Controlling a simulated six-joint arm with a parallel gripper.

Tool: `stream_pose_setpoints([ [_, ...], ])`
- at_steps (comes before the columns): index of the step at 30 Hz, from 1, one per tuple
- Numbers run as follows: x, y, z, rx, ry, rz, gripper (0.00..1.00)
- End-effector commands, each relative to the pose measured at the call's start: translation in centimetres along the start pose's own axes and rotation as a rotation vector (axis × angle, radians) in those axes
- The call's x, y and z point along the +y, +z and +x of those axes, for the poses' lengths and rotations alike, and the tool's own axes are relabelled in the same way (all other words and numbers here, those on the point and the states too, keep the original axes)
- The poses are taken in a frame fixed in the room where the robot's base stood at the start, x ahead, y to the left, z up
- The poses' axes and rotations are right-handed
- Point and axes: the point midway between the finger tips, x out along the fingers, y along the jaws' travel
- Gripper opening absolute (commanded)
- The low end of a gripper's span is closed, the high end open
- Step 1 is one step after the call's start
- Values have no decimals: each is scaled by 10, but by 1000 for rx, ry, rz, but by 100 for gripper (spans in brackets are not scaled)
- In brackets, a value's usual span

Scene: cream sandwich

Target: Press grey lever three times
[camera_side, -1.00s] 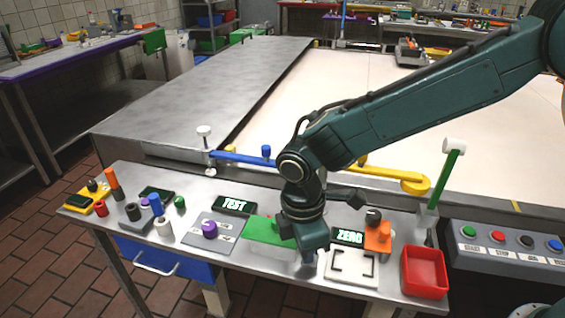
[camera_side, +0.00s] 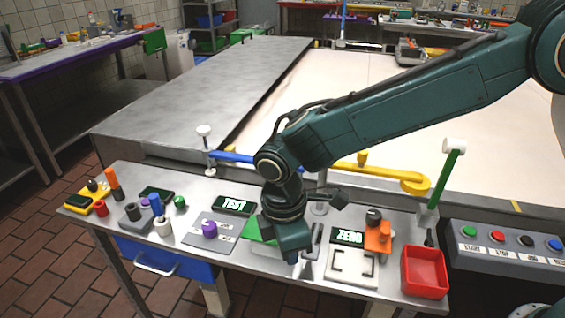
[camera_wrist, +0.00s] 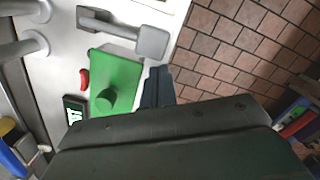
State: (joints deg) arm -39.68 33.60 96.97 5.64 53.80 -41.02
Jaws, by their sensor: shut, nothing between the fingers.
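The grey lever (camera_wrist: 120,30) shows at the top of the wrist view, with a flat square paddle at its end. In the side view, the grey lever (camera_side: 312,243) stands just right of my gripper (camera_side: 294,258). My gripper (camera_wrist: 158,88) is shut and empty, low over the front part of the metal table. In the wrist view its fingers sit below the paddle, beside the green plate (camera_wrist: 125,72), with a gap between fingers and paddle. My wrist hides part of the green plate in the side view.
To the left are a TEST display (camera_side: 234,205) and a grey plate with a purple knob (camera_side: 209,229). To the right are a ZERO display (camera_side: 348,236), a white bracketed plate (camera_side: 352,268) and a red bin (camera_side: 424,272). The table's front edge is close.

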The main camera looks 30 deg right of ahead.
Motion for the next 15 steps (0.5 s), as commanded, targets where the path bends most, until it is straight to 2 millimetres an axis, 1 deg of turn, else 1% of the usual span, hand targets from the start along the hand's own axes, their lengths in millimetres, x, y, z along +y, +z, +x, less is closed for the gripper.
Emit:
stream_pose_setpoints([
  [5, 0, 0, -7, 1, 1, 0, 0],
  [8, 1, -1, -16, 2, 2, 0, 0],
  [11, 0, 0, -28, 3, 3, 0, 0],
  [15, 0, -1, -50, 4, 3, -1, 0],
])
